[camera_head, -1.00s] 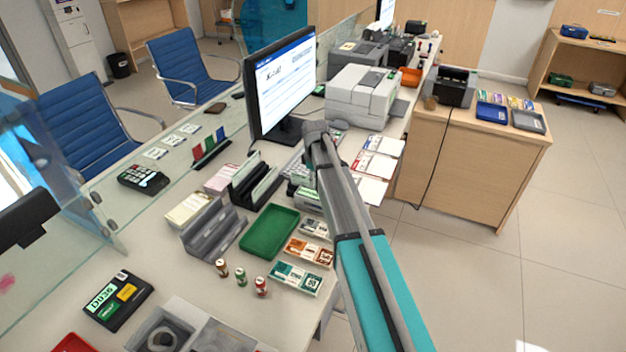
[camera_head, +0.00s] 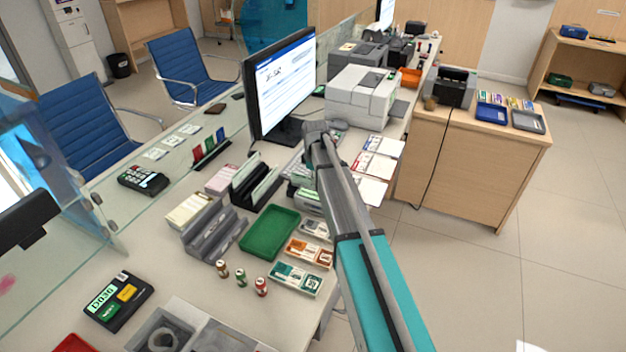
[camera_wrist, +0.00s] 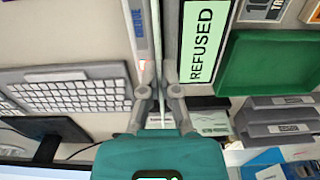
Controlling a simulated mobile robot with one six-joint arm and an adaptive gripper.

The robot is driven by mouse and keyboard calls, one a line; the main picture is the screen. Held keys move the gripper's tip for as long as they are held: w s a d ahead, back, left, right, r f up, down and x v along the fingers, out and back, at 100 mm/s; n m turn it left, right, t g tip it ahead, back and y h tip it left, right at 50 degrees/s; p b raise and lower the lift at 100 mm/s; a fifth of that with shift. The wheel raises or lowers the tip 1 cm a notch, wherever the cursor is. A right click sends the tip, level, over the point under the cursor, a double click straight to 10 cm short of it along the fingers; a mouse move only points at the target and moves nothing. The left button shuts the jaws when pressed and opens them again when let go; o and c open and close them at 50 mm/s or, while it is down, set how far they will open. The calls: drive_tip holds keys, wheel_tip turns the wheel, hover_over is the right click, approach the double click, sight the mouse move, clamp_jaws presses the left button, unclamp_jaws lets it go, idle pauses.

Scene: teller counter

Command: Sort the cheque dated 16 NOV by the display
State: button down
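The display (camera_head: 284,88) stands upright on the counter and shows a mostly white page under a blue bar; its writing is too small to read. My gripper (camera_wrist: 158,70) points down at the counter in front of the display; my arm hides it in the head view. In the wrist view its fingers are close together, with a thin pale upright strip between them. I cannot tell whether they hold a cheque edge-on. A green label reading REFUSED (camera_wrist: 204,42) lies just right of the fingers. No date of 16 NOV is readable.
A green tray (camera_head: 248,247) and grey slotted holder (camera_head: 208,232) stand on the near counter. A keyboard (camera_wrist: 72,97) lies left of my gripper in the wrist view. A black holder with papers (camera_head: 252,190), small cans (camera_head: 241,279) and a printer (camera_head: 361,97) also crowd the counter.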

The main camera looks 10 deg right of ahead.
wheel_tip(320, 180, up, 11)
drive_tip(key=p, duration=1.1)
idle(1.6)
drive_tip(key=shift+r, duration=0.1)
drive_tip(key=shift+s+a, duration=0.1)
idle(0.8)
